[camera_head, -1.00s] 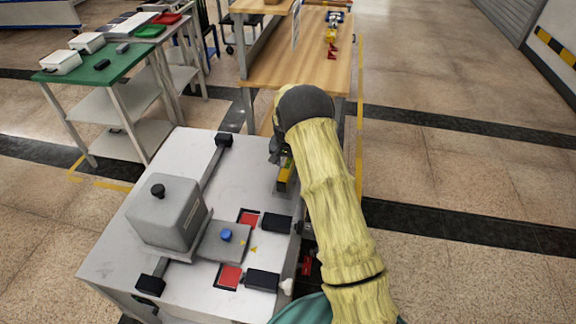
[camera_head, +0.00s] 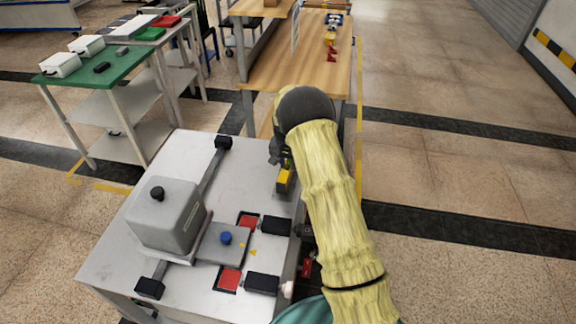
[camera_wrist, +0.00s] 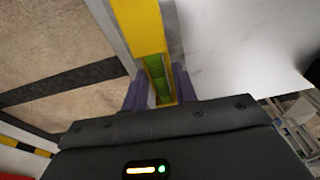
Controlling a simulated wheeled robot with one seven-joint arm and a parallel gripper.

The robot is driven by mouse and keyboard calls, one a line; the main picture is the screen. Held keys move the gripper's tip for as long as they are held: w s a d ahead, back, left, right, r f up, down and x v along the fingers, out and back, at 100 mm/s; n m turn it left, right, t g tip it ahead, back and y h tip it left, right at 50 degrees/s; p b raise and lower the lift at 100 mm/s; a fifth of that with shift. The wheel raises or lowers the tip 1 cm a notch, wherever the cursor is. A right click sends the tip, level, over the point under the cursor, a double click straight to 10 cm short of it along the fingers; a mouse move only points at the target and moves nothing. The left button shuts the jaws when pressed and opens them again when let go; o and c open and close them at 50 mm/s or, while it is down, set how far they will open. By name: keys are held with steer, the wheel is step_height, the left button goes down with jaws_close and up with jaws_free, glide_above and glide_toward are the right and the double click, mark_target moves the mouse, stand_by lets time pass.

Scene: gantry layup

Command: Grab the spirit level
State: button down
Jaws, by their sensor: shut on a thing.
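The spirit level (camera_head: 285,180) is a yellow bar at the right edge of the white-topped table. In the wrist view the level (camera_wrist: 137,24) runs up from between the fingers, with green showing inside its frame. My gripper (camera_wrist: 156,88) is shut on it, with one purple-grey finger on each side. In the head view my arm and wrist hide most of the level and the fingers. I cannot tell whether the level touches the tabletop.
The white table (camera_head: 185,147) also bears a grey box with a black knob (camera_head: 168,218), a grey plate with a blue knob (camera_head: 224,243), black clamps and red pads. A wooden bench (camera_head: 290,75) stands behind. A green-topped table (camera_head: 95,72) stands at the left. The floor at the right is clear.

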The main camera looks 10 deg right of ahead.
mark_target(288, 162)
step_height(288, 162, up, 10)
steer(key=shift+f+b, duration=0.2)
steer(key=shift+b, duration=0.3)
steer(key=shift+w, duration=0.1)
